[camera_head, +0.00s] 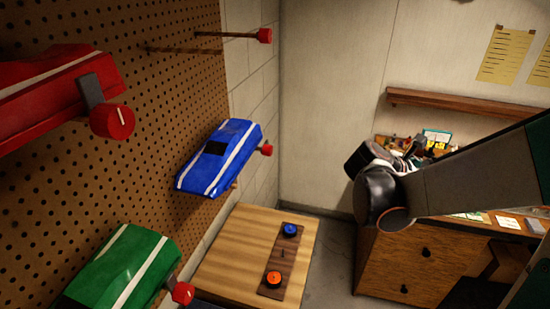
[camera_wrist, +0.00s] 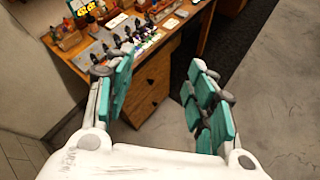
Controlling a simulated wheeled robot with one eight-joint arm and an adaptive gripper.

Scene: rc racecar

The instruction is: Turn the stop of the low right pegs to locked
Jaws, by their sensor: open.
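The low right pegs on the pegboard (camera_head: 190,100) carry a blue car body (camera_head: 217,158) with white stripes. Their red stop (camera_head: 267,149) is a small knob at the body's right end; it is too small to read which way it is turned. A peg end shows under the body. My gripper (camera_wrist: 162,62) is open and empty in the wrist view, its teal-padded fingers spread apart. It points toward the workbench, away from the pegboard. In the head view my wrist is well to the right of the stop, and the fingers are mostly hidden.
A red car body (camera_head: 50,95) and a green one (camera_head: 125,265) hang nearer, each with a red stop. The upper right pegs (camera_head: 185,50) are bare. A wooden table (camera_head: 235,255) with blue and orange discs stands below. A cluttered workbench (camera_head: 400,265) is at right.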

